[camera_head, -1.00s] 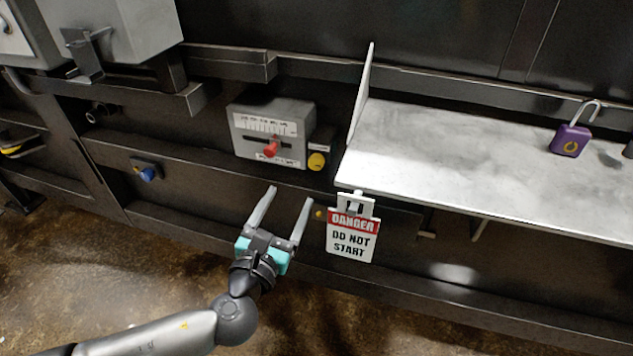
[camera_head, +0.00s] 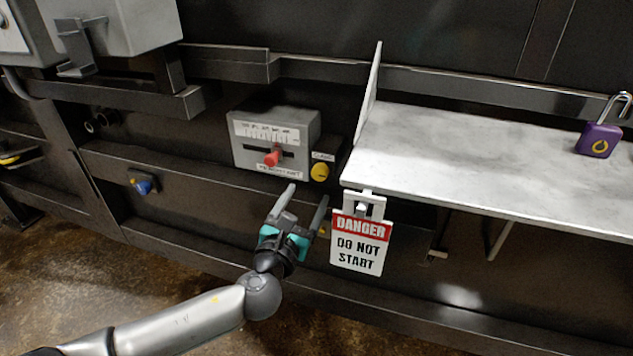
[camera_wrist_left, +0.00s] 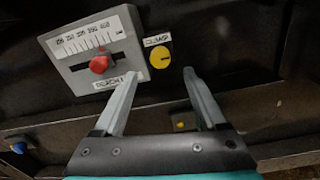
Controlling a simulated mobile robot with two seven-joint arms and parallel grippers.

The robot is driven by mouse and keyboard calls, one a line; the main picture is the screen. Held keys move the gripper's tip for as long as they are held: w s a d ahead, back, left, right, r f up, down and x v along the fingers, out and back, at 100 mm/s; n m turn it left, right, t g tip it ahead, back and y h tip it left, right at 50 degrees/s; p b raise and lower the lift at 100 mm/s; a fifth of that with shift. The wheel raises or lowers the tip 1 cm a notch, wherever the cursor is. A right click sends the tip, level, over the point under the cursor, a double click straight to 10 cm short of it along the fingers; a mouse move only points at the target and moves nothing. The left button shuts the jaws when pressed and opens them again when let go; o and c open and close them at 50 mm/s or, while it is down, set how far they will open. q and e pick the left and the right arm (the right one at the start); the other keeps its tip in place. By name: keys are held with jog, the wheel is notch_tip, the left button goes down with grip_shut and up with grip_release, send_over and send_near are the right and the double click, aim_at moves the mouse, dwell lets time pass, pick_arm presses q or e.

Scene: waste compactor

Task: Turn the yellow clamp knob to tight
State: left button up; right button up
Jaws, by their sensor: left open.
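The yellow clamp knob (camera_head: 320,172) is a round disc under a small label, on the dark machine front just right of a grey scale box. It also shows in the left wrist view (camera_wrist_left: 159,58), where a dark mark is visible on its face. My left gripper (camera_head: 306,192) is open and empty, below and a little in front of the knob, apart from it. In the left wrist view the knob lies beyond the fingertips (camera_wrist_left: 161,75), between them. My right gripper is in neither view.
The grey box (camera_head: 275,138) carries a red slider knob (camera_head: 272,158). A danger tag (camera_head: 358,242) hangs close right of my left gripper, below a pale shelf (camera_head: 470,160). A purple padlock (camera_head: 599,140) stands on the shelf. A blue knob (camera_head: 143,187) is at left.

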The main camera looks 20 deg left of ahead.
aim_at(318, 175)
pick_arm(q)
jog(key=w+b, duration=0.1)
jog(key=w, duration=0.4)
jog(key=shift+w+f, duration=0.1)
jog(key=shift+w, duration=0.05)
jog(key=shift+w+b, duration=0.45)
jog(key=shift+w, duration=0.6)
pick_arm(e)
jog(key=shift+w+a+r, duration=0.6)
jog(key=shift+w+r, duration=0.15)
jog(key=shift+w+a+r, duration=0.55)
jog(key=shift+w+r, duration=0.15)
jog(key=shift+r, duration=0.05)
pick_arm(q)
jog(key=shift+c, duration=0.2)
grip_shut()
